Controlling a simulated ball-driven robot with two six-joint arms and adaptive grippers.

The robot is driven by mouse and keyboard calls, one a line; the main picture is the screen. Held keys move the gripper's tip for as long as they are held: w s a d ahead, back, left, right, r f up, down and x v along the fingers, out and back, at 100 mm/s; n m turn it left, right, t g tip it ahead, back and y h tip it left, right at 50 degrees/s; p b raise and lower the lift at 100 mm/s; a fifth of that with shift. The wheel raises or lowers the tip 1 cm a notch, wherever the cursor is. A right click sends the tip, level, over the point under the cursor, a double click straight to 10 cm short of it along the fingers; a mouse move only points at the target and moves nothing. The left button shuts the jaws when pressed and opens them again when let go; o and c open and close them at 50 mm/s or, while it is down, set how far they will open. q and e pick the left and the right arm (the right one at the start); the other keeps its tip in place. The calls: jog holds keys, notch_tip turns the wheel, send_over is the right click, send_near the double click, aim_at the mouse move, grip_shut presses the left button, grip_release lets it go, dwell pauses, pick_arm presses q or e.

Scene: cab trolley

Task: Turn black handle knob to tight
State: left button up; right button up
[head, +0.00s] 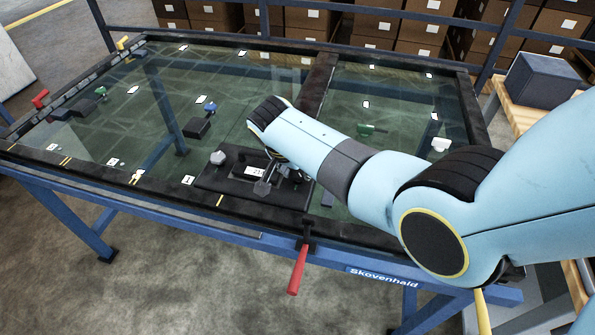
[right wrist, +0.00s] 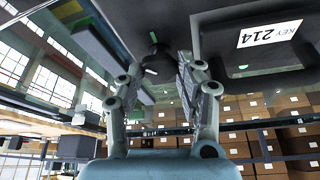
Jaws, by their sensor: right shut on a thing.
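A black plate (head: 225,183) with a white label lies at the front middle of the glass-topped trolley (head: 110,172). In the right wrist view the label reads KEY 214 (right wrist: 266,30). My right gripper (head: 284,173) reaches down over the right part of the plate. In the right wrist view its two fingers (right wrist: 160,68) stand on either side of the black handle knob (right wrist: 157,58), shut on it. In the head view the knob is mostly hidden by my gripper and wrist. Which way the knob is turned cannot be told. My left gripper is not in view.
A grey round knob (head: 217,157) stands on the plate's left part. A red-handled lever (head: 298,270) hangs from the trolley's front edge. Small dark blocks (head: 197,127) and a green-handled part (head: 371,129) lie further back. Boxes on shelves (head: 372,26) stand behind.

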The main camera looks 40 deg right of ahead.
jog(key=m+b, duration=0.1)
jog(key=m, duration=0.1)
jog(key=m+g+b, duration=0.1)
jog(key=m, duration=0.1)
jog(key=shift+w+m+g, duration=0.2)
jog(key=shift+m+g, duration=0.1)
jog(key=shift+m+g+b, duration=0.7)
jog(key=shift+m+b, duration=0.35)
jog(key=shift+m, duration=0.85)
jog(key=o, duration=1.1)
jog(key=shift+o, duration=0.2)
jog(key=shift+r, duration=0.1)
jog(key=v, duration=1.2)
jog(key=shift+w+a, duration=0.1)
